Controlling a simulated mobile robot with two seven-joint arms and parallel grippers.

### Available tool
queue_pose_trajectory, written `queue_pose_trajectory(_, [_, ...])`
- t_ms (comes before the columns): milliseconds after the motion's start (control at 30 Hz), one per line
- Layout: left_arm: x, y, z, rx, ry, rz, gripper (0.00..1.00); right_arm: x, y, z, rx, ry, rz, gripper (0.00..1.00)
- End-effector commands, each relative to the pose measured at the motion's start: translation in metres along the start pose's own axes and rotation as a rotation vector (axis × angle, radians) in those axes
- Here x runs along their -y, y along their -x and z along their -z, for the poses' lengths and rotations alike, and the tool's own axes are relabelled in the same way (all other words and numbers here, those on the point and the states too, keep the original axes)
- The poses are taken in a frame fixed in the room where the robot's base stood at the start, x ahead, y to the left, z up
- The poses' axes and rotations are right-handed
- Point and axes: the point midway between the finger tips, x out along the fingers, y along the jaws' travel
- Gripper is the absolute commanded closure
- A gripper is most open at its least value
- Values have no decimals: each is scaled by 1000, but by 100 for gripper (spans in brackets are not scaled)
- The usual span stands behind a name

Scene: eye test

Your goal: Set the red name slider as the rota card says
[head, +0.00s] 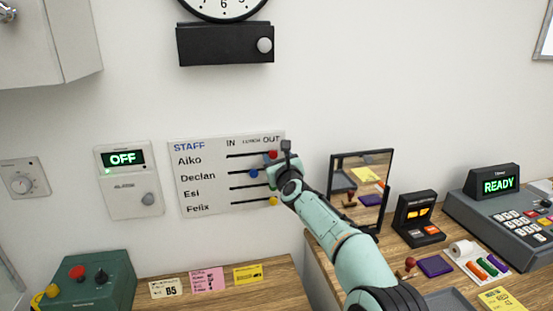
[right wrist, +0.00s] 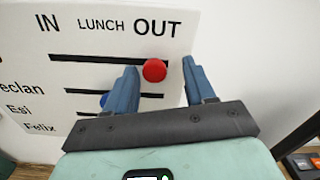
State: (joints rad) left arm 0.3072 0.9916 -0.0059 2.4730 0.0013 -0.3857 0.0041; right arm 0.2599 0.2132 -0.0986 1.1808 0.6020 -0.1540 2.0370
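The red name slider (head: 272,155) is a round knob on the top slot, Aiko's row, of the white staff board (head: 215,198). It sits toward the right end, under OUT. In the right wrist view the red slider (right wrist: 155,70) shows between the two blue fingers of my right gripper (right wrist: 160,66), which stand apart with gaps on both sides. In the head view my right gripper (head: 281,157) is at the board's right edge and partly covers it. My left gripper is not in view. Which card is the rota card I cannot tell; the small print is unreadable.
A blue slider (head: 254,174) and a yellow slider (head: 273,201) sit on lower rows. White (head: 166,288), pink (head: 207,280) and yellow (head: 248,274) cards lie below. An OFF panel (head: 129,182) is left of the board; a black-framed mirror (head: 388,190) stands right of my gripper.

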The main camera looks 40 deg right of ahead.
Motion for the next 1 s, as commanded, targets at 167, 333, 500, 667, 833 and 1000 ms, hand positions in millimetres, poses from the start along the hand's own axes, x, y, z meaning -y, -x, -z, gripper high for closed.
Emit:
queue_pose_trajectory(167, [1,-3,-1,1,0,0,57,-1,5,0,1,-1,-2,46])
queue_pose_trajectory(333, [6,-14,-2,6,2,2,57,-1,29,1,1,-2,-4,46])
queue_pose_trajectory(500, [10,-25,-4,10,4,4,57,0,66,1,2,-3,-2,46])
queue_pose_trajectory(667, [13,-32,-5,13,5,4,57,0,99,1,2,-3,-1,46])
queue_pose_trajectory(833, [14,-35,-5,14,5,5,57,1,123,0,1,-2,0,46])
queue_pose_trajectory(1000, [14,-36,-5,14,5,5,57,0,133,0,0,0,0,46])
